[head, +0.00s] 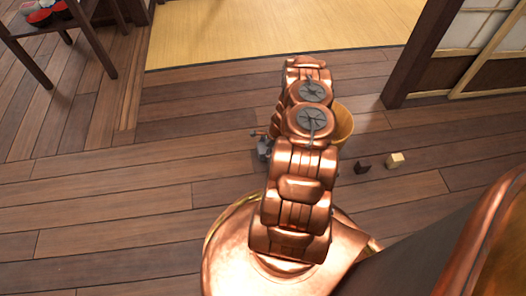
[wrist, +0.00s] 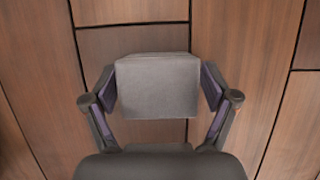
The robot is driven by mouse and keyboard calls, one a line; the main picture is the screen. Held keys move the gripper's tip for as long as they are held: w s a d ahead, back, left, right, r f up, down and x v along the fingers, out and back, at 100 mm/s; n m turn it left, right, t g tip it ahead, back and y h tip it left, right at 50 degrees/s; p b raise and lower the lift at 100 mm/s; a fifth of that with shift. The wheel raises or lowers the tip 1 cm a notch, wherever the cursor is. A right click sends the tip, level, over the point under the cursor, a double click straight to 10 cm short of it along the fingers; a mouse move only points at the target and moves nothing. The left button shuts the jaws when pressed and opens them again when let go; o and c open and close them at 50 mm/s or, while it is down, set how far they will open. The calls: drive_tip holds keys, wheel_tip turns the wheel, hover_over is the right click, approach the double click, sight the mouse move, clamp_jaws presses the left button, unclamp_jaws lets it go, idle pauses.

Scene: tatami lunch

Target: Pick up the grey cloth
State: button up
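The grey cloth (wrist: 157,88) shows in the wrist view as a neat block-like bundle over the wooden floor. My gripper (wrist: 158,86) has its fingers spread wide, one on each side of the cloth. The left finger pad is right beside the cloth's left side, and a thin gap seems to show at the right pad. In the head view my gripper (head: 263,148) is low over the floor, mostly behind my copper arm. I cannot make out the cloth there.
A yellow bucket-like container (head: 344,122) stands partly behind my arm. A small dark block (head: 363,167) and a pale block (head: 395,160) lie to its right. A dark table (head: 38,32) with red bowls is at the upper left. The plank floor (head: 110,200) at left is clear.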

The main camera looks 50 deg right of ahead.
sight(261, 148)
drive_tip(key=c, duration=0.8)
drive_tip(key=shift+r, duration=0.1)
wheel_tip(261, 148, up, 4)
drive_tip(key=shift+s+a+p, duration=0.1)
drive_tip(key=shift+a+p, duration=0.05)
drive_tip(key=shift+p, duration=1.05)
drive_tip(key=s+a, duration=0.1)
drive_tip(key=a, duration=0.1)
drive_tip(key=s+a+p, duration=0.1)
drive_tip(key=s+a, duration=0.1)
drive_tip(key=shift+s+a, duration=0.1)
drive_tip(key=shift+a, duration=0.05)
drive_tip(key=shift+s+a+r+p, duration=0.1)
drive_tip(key=shift+s+a+p, duration=0.35)
drive_tip(key=shift+s+a, duration=0.65)
drive_tip(key=shift+s+a+r+p, duration=0.1)
drive_tip(key=shift+s+a+p, duration=0.05)
drive_tip(key=shift+s+a, duration=0.7)
drive_tip(key=shift+s+a+r+p, duration=0.15)
drive_tip(key=shift+s+a, duration=0.4)
drive_tip(key=shift+a, duration=0.55)
drive_tip(key=shift+s+a+r+p, duration=0.1)
drive_tip(key=shift+s+a+p, duration=0.1)
drive_tip(key=shift+s+a, duration=0.65)
drive_tip(key=shift+w+a, duration=0.1)
